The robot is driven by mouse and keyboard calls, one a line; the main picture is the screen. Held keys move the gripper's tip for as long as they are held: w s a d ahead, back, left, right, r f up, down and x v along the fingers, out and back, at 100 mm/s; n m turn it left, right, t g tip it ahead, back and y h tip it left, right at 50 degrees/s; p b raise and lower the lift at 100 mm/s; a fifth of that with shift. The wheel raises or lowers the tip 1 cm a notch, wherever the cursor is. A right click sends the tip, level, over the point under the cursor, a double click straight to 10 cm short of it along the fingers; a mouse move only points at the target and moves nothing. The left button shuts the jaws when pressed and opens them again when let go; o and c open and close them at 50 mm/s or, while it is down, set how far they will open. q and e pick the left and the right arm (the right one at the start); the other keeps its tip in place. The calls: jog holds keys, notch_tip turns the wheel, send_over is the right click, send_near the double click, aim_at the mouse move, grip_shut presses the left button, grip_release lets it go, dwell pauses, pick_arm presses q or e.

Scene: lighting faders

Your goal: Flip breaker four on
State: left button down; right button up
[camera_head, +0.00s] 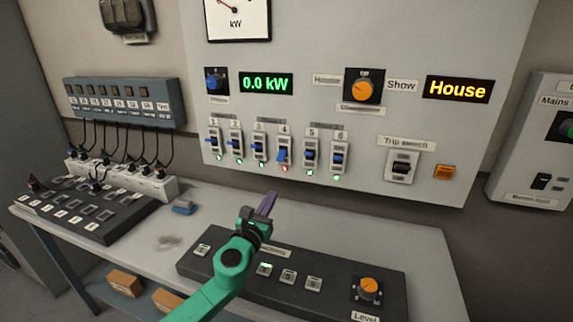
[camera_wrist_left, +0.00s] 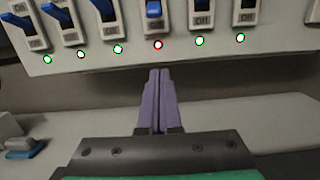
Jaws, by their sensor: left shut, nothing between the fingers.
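Breaker four (camera_head: 284,155) is a white switch with a blue lever, in a row of breakers on the grey wall panel. Its lamp is red, while the other lamps in the row show green or pale. In the left wrist view, breaker four (camera_wrist_left: 154,14) is at the top centre with its blue lever low in the slot and the red lamp below it. My left gripper (camera_head: 269,197) has purple fingers, shut and empty. It is below and in front of the row, apart from breaker four. In the left wrist view its fingertips (camera_wrist_left: 158,72) point towards the red lamp. My right gripper is not in view.
Breakers three (camera_head: 259,147) and five (camera_head: 311,153) stand close on either side. A trip switch (camera_head: 402,167) is to the right. A dark control box (camera_head: 385,273) with buttons and an orange knob lies on the desk under my left arm. A small blue object (camera_head: 184,207) lies left.

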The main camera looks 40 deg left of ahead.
aim_at(286, 169)
pick_arm(q)
jog(key=x, duration=0.3)
jog(key=r+x, duration=0.1)
jog(key=x, duration=0.4)
jog(key=shift+w+a+r+p, duration=0.1)
jog(key=shift+w+r+p, duration=0.1)
jog(key=shift+w+p, duration=0.1)
jog(key=s+r+p, duration=0.1)
jog(key=p, duration=0.1)
jog(key=s+r+p, duration=0.1)
jog(key=r, duration=0.1)
jog(key=shift+d+r+p, duration=0.15)
jog(key=shift+d+p, duration=0.2)
jog(key=shift+d, duration=0.05)
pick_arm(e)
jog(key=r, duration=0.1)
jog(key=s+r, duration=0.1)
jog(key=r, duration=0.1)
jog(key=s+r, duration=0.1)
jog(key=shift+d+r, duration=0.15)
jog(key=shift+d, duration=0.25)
